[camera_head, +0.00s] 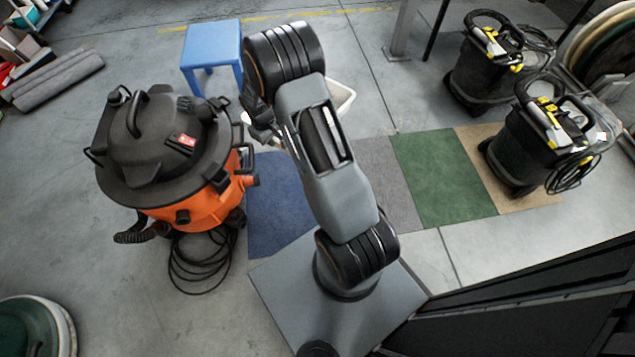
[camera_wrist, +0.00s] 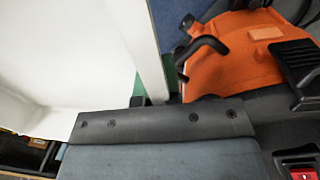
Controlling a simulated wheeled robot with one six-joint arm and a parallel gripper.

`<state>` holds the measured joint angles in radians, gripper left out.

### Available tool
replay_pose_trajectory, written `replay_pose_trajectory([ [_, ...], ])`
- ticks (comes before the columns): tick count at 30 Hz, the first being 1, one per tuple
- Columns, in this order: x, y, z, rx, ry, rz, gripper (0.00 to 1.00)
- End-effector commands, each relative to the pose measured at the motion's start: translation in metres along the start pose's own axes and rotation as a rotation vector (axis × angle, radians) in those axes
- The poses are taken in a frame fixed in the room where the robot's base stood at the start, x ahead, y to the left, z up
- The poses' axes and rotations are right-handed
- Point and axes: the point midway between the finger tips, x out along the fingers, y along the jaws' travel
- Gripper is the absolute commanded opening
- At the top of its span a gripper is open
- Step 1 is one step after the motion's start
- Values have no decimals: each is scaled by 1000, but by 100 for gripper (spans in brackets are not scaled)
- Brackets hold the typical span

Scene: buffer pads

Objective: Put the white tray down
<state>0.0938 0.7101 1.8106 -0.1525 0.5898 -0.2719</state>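The white tray (camera_head: 344,98) is mostly hidden behind my arm in the head view, with only white edges showing on either side. In the wrist view the tray (camera_wrist: 60,55) fills the left side, close to the camera. Its rim wall runs down to my gripper (camera_wrist: 158,100), where small dark fingers sit around the wall. My gripper looks shut on this wall. The tray appears to be held above the floor, but its underside is hidden. In the head view the fingers are hidden by the arm.
An orange and black vacuum (camera_head: 165,160) stands close left of the arm, its cable on the floor. A blue stool (camera_head: 212,45) stands behind. Blue (camera_head: 275,200), grey (camera_head: 388,180), green (camera_head: 440,175) and tan (camera_head: 530,200) pads lie in a row. Two black machines (camera_head: 485,70) stand right.

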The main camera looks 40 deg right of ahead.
Motion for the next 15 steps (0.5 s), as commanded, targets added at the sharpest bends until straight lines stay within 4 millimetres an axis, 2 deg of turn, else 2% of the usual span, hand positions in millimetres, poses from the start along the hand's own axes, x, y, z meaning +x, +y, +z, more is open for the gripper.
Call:
replay_pose_trajectory([
  [1, 37, 18, -1, -62, -2, -4, 0],
  [6, 132, 70, 3, -313, 26, -3, 0],
  [12, 229, 111, 29, -556, 50, -2, 0],
  [15, 265, 122, 44, -647, 59, -1, 0],
])
